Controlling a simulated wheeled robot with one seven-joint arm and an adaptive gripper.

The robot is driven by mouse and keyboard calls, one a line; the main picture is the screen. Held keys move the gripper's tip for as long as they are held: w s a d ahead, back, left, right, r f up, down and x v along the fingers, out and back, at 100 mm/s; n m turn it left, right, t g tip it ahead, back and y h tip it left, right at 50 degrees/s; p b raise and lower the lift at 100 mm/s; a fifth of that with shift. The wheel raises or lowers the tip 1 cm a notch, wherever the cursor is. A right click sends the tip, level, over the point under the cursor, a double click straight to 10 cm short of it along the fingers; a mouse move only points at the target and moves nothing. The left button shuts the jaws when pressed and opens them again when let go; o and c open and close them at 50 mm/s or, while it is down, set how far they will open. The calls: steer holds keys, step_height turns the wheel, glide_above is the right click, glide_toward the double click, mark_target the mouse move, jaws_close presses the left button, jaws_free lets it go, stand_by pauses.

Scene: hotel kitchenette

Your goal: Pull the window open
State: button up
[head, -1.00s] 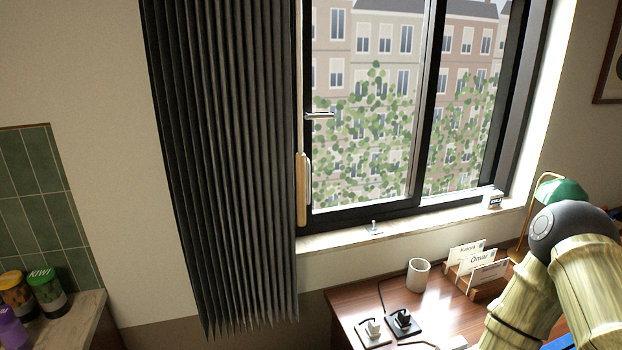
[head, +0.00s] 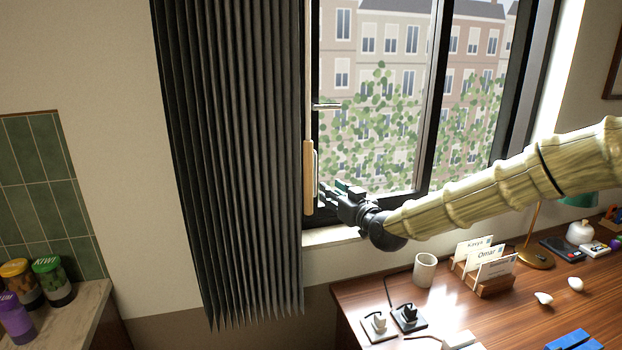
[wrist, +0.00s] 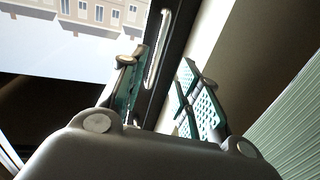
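The black-framed window (head: 431,95) has a left pane and a right pane; I cannot tell from here whether any gap shows at its left edge. A slim pale pull handle (head: 316,165) sits upright on the left frame bar, beside a hanging wooden grip (head: 308,178). A silver lever (head: 327,106) is higher up. My gripper (head: 326,192) is just right of the pull handle's lower part. In the wrist view my gripper (wrist: 158,72) is open, its green pads apart. The pull handle (wrist: 157,50) lies beyond and between the fingers, with no visible contact.
A dark pleated curtain (head: 230,150) hangs close left of the handle. Below, the desk (head: 350,300) holds a cup (head: 425,270), a card holder (head: 486,282) and plugs. A lamp (head: 536,255) stands at right. Jars stand on the counter at far left.

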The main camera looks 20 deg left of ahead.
mark_target(315, 173)
steer(key=p+x, duration=0.1)
steer(key=x, duration=0.2)
steer(key=r+p+x, duration=0.1)
steer(key=x, duration=0.3)
steer(key=r+p+x, duration=0.1)
steer(key=x, duration=0.3)
steer(key=shift+w, duration=0.15)
steer(key=shift+c, duration=0.5)
jaws_close()
